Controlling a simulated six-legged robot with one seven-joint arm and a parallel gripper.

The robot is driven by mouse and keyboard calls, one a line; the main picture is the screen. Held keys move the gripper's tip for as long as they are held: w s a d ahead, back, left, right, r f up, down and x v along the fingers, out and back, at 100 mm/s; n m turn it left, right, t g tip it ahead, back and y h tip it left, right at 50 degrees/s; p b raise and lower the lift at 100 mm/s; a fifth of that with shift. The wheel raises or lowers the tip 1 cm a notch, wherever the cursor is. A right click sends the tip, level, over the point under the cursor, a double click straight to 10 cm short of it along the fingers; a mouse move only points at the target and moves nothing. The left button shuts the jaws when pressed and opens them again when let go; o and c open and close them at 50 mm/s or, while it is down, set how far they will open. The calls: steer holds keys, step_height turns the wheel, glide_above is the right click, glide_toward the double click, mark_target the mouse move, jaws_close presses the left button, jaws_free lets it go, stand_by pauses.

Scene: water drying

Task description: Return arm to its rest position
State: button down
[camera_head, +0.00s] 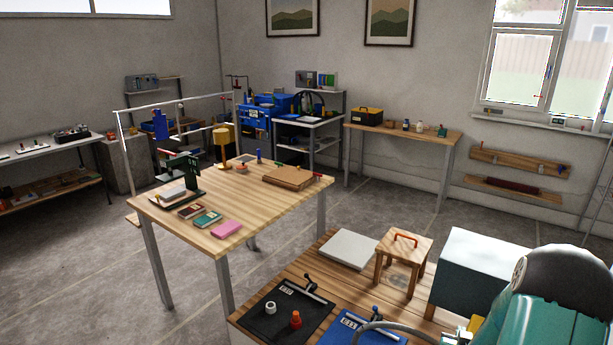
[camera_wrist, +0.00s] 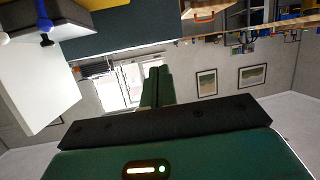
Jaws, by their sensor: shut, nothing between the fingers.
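My gripper (camera_wrist: 157,72) shows in the wrist view, where its two green fingers lie together in the middle of the picture with nothing between them. Below them are a black band and my green gripper body with a lit strip. In the head view, part of my teal and dark arm fills the lower right corner, and the fingers cannot be made out there. The wrist view is upside down, with the window and wall pictures beyond the fingers. The fingers touch nothing that I can see.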

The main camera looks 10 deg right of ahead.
steer(key=w+a+r+n+g+y, duration=0.1)
steer(key=a+r+n+y, duration=0.15)
steer(key=a+r, duration=0.75)
steer(key=w+a+r+n+g+y, duration=0.1)
steer(key=w+a+r+n+y, duration=0.15)
steer(key=a+r, duration=0.75)
steer(key=s+a+r+n+g+y, duration=0.1)
steer(key=s+a+r+y, duration=0.1)
steer(key=s+a, duration=0.7)
steer(key=s+a+r+n+g+y, duration=0.1)
steer(key=s+a+r, duration=0.3)
steer(key=s+a, duration=0.5)
steer(key=shift+s+a+r+g+y, duration=0.3)
steer(key=shift+s+g+y, duration=0.2)
steer(key=shift+s+g, duration=0.3)
steer(key=shift+d, duration=0.15)
